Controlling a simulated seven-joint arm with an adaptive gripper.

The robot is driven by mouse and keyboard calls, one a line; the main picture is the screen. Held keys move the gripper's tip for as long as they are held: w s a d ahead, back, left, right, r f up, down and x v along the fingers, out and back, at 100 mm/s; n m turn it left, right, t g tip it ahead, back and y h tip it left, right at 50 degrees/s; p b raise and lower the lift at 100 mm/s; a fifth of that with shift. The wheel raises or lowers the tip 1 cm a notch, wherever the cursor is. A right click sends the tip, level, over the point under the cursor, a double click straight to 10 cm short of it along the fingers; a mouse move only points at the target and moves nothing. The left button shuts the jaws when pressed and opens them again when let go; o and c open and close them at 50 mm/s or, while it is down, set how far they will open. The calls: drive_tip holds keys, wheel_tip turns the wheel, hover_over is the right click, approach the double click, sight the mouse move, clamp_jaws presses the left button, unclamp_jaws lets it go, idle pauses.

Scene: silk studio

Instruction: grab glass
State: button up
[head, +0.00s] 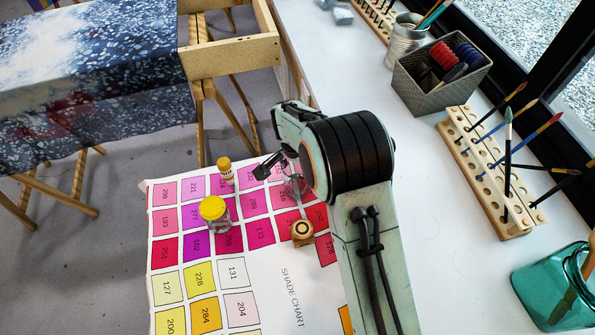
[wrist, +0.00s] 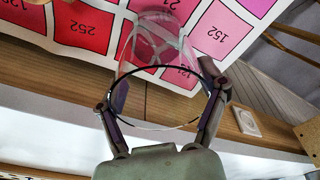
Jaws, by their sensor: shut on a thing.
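A clear glass (wrist: 150,62) is between the two fingers of my gripper (wrist: 168,95) in the wrist view, with its round rim toward the camera. The fingers press on it from both sides, so my gripper is shut on it. In the head view the glass (head: 295,186) shows as a faint clear shape over the pink squares of the chart, beside a dark finger of my gripper. My arm hides part of it. I cannot tell whether its base touches the chart.
A yellow-lidded jar (head: 214,212), a small yellow-capped bottle (head: 225,169) and a wooden stamp-like piece (head: 302,230) stand close by on the shade chart (head: 290,300). A brush rack (head: 485,165), a grey basket (head: 425,90) and a teal jar (head: 550,290) stand on the right.

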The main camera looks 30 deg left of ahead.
drive_tip(key=shift+r, duration=0.15)
drive_tip(key=s+d+r, duration=0.9)
drive_tip(key=s+r, duration=0.1)
drive_tip(key=r, duration=0.2)
drive_tip(key=shift+d+r, duration=0.25)
drive_tip(key=shift+r, duration=0.1)
drive_tip(key=shift+s, duration=0.1)
idle(0.4)
drive_tip(key=shift+d, duration=0.1)
idle(0.9)
